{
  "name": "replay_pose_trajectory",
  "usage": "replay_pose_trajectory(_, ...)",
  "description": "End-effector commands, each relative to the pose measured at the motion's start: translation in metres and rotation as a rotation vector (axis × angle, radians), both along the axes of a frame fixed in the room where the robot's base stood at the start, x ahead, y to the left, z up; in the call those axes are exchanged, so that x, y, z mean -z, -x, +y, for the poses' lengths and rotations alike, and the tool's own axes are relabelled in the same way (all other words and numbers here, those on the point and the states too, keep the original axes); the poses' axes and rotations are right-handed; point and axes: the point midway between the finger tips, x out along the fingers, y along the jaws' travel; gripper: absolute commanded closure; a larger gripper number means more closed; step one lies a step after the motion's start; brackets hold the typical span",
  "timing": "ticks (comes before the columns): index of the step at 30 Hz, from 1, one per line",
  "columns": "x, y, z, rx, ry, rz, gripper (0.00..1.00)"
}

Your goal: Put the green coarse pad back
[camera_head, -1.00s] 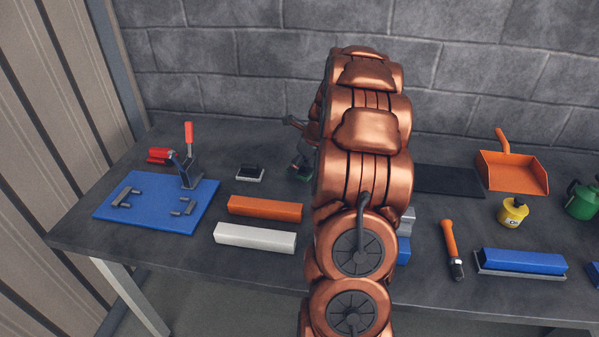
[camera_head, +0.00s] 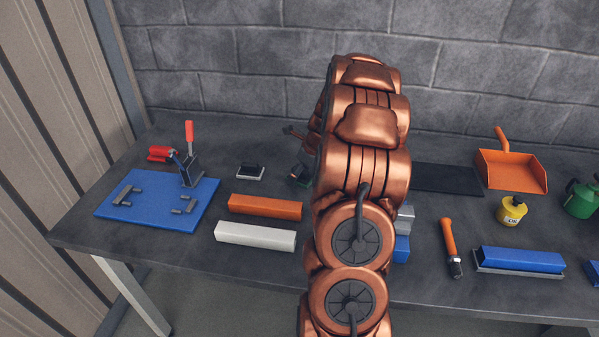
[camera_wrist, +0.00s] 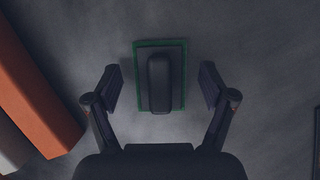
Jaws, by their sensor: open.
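The green coarse pad (camera_wrist: 138,92) lies on the grey table in the wrist view, with a dark raised handle (camera_wrist: 159,82) along its middle. Only its green border shows around the dark top. My gripper (camera_wrist: 160,88) is open, with one finger on each side of the pad and a gap on both sides. In the head view my arm hides most of the gripper, and a small green part of the pad (camera_head: 304,182) shows at the arm's left edge.
An orange bar (camera_head: 265,207) and a white bar (camera_head: 255,236) lie left of my arm. A dark mat (camera_head: 447,179), an orange dustpan (camera_head: 512,172) and an orange-handled tool (camera_head: 449,238) lie right.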

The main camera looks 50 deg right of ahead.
Motion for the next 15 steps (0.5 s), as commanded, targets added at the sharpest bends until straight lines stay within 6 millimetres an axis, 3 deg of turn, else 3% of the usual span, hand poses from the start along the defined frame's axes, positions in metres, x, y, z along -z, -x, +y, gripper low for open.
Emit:
replay_pose_trajectory(8,-0.002,0.0,0.0,0.0,0.001,0.0,0.17)
replay_pose_trajectory(15,-0.028,0.011,-0.004,0.003,0.004,-0.003,0.17)
